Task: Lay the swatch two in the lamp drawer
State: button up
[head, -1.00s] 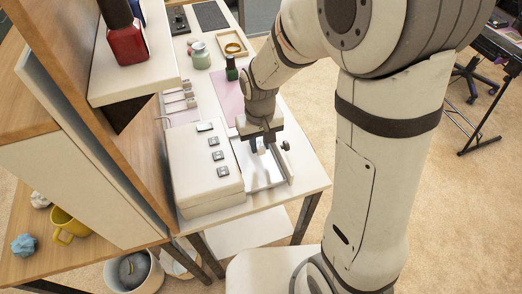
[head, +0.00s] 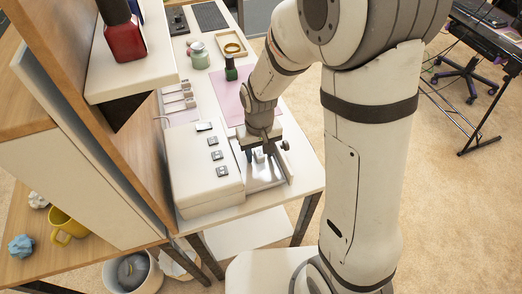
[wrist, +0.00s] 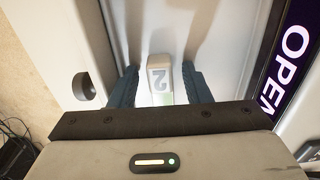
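The swatch two (wrist: 160,78), a small pale block marked "2", stands between my fingers in the wrist view. In the head view the swatch (head: 258,156) is small and partly hidden by my gripper. My gripper (wrist: 161,88) is open, with a visible gap between each dark blue finger and the block. In the head view my gripper (head: 259,153) points down into the open lamp drawer (head: 271,174), beside the white box. The drawer has a pale floor and a front panel with a dark knob. The swatch appears to rest on the drawer floor.
The white box (head: 205,178) with several switches borders the drawer on the left. A dark OPEN sign (wrist: 292,58) is at the right in the wrist view. Free floor lies to the right.

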aim_at(260, 152)
notch_tip(260, 152, up, 12)
jog(key=p, duration=0.2)
jog(key=s+d+r+m+t, duration=0.2)
jog(key=s+d+r, duration=0.4)
jog(key=s+d, duration=0.5)
jog(key=shift+s+d+m, duration=0.25)
jog(key=shift+d+m, duration=0.35)
jog(key=shift+d, duration=0.2)
